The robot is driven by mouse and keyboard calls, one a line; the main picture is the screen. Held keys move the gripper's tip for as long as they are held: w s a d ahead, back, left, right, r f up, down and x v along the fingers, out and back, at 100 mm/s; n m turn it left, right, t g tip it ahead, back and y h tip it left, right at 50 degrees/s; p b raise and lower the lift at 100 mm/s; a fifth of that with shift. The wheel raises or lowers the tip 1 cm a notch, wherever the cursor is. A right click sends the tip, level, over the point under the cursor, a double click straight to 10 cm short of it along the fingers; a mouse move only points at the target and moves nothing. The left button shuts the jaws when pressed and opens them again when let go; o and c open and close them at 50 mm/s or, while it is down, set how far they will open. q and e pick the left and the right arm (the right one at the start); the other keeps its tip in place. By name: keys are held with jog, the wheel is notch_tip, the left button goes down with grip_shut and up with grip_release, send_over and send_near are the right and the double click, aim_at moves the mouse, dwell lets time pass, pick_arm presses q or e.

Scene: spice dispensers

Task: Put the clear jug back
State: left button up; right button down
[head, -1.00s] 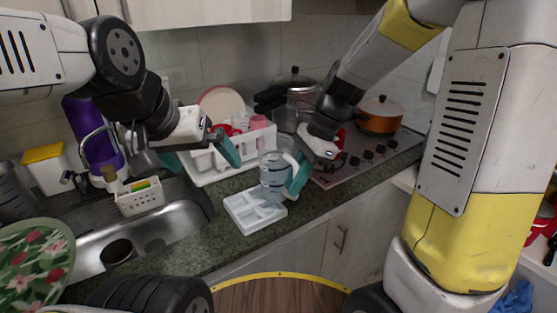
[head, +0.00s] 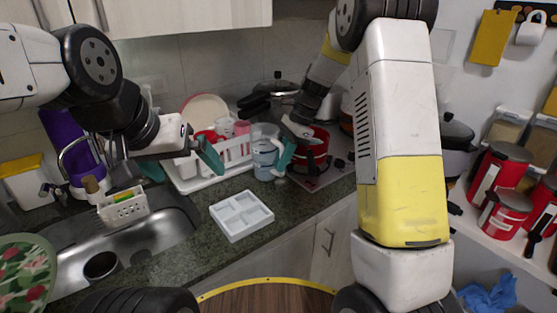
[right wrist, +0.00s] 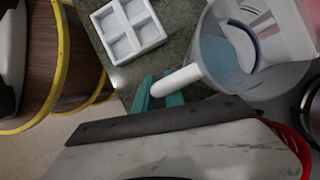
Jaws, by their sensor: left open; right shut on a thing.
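The clear jug (head: 265,151) is upright at the back of the counter, between the white dish rack and the stove. I cannot tell whether its base touches the counter. My right gripper (head: 284,157) is shut on the jug's handle, on its right side. In the right wrist view the jug (right wrist: 215,60) shows from above, its white handle between the teal fingers (right wrist: 160,93). The white compartment tray (head: 241,234) lies empty on the counter in front of the jug, apart from it. My left gripper (head: 181,163) is open and empty, in front of the dish rack.
The white dish rack (head: 238,157) holds cups and a plate left of the jug. A red pot (head: 318,150) stands on the stove close to its right. The sink (head: 150,240) is at left. Red canisters (head: 497,170) stand on a shelf at right. Counter around the tray is clear.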

jog(key=shift+f, duration=1)
jog(key=shift+f, duration=0.2)
jog(key=c, duration=1.4)
grip_release()
